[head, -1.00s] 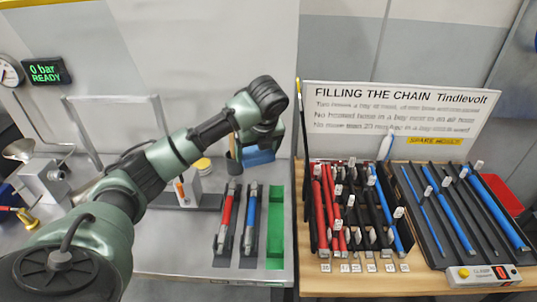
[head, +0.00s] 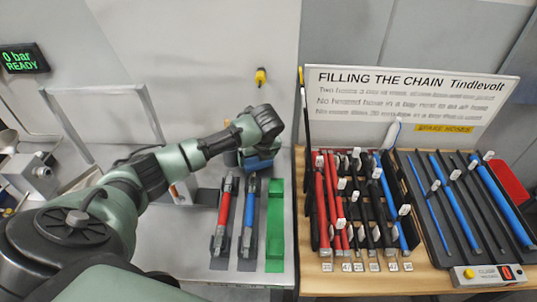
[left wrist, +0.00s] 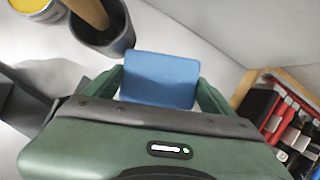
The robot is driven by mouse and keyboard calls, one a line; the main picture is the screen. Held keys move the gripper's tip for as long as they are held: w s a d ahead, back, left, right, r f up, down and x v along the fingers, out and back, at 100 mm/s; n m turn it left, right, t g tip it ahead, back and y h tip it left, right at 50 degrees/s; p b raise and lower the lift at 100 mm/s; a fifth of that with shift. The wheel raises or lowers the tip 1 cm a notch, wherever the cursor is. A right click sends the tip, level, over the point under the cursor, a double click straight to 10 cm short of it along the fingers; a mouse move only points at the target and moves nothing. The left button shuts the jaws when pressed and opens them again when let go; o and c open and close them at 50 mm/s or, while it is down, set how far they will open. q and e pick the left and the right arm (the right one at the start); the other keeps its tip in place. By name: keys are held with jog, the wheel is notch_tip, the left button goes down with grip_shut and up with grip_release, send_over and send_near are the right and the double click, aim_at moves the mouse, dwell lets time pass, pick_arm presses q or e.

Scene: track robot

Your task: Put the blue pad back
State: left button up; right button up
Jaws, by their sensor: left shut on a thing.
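The blue pad (head: 259,163) is a flat blue block at the back of the grey counter. In the left wrist view the blue pad (left wrist: 160,78) lies between the two green fingers, its broad face toward the camera. My left gripper (left wrist: 157,88) is shut on it. In the head view the dark wrist partly hides the left gripper (head: 246,157) and the pad. I cannot tell whether the pad touches the counter. My right gripper is in neither view.
A dark cup (left wrist: 112,38) with a wooden handle stands close beside the pad. In front are a red hose (head: 224,215), a blue hose (head: 249,215) and a green strip (head: 275,225). A hose rack (head: 360,210) and sign (head: 405,105) stand right on a wooden bench.

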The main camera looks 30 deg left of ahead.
pick_arm(q)
jog(key=shift+w+d, duration=0.15)
jog(key=shift+w, duration=0.1)
jog(key=shift+w+d, duration=0.3)
jog(key=shift+w, duration=0.05)
jog(key=shift+w+d+r+p, duration=0.1)
jog(key=shift+w+d+p, duration=0.25)
jog(key=shift+w, duration=0.2)
jog(key=shift+w+d+r+p, duration=0.1)
jog(key=shift+w+d+p, duration=0.2)
jog(key=shift+w, duration=0.25)
jog(key=shift+f, duration=0.8)
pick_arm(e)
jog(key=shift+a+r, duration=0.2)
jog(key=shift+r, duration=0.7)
pick_arm(q)
jog(key=o, duration=1.2)
jog(key=shift+f, duration=0.1)
jog(key=shift+c, duration=0.2)
jog(key=v, duration=0.7)
jog(key=shift+r+b, duration=0.35)
jog(key=shift+r, duration=0.05)
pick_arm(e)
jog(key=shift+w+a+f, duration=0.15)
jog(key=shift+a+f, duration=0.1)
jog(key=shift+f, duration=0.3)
